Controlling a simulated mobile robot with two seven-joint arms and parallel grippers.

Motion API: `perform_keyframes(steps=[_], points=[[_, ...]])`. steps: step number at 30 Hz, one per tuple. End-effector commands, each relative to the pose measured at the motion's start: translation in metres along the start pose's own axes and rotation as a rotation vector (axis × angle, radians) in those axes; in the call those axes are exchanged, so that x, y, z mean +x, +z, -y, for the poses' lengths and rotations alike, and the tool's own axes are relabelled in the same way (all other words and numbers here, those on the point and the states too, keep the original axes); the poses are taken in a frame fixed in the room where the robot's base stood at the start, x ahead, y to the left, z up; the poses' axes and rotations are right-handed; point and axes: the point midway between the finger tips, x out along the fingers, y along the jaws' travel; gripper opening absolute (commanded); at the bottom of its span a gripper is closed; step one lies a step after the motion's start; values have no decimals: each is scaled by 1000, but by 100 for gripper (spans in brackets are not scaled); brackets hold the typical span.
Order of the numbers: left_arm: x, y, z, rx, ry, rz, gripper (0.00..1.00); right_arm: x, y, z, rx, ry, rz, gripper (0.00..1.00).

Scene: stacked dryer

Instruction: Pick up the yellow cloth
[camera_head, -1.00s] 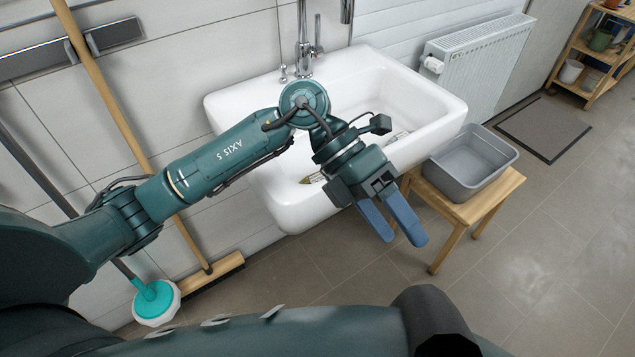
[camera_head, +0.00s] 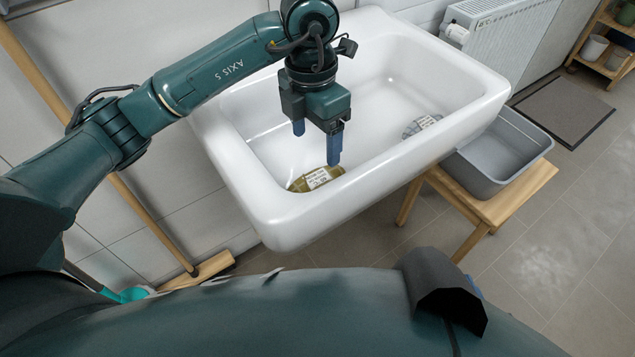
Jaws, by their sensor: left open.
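The yellow cloth (camera_head: 312,180) is an olive-yellow bundle with a pale printed label. It lies in the white sink (camera_head: 268,205), against the inside of the front wall, left of the middle. My left gripper (camera_head: 317,142) hangs over the sink with its two blue fingers pointing down. It is open and empty. Its nearer fingertip appears just above and to the right of the cloth, and I cannot tell whether they touch. No right gripper can be made out.
A grey labelled bundle (camera_head: 421,126) lies at the right in the sink. A grey tub (camera_head: 497,165) stands on a wooden stool (camera_head: 520,190) right of the sink. A broom (camera_head: 150,215) leans at the left.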

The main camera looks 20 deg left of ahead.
Motion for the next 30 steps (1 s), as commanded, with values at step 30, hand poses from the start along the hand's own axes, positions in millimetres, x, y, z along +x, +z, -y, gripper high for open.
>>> perform_keyframes(steps=[30], points=[[96, -5, 6, 2, 0, 1, 72, -3, 2, -1, -5, 4, -7, 36]])
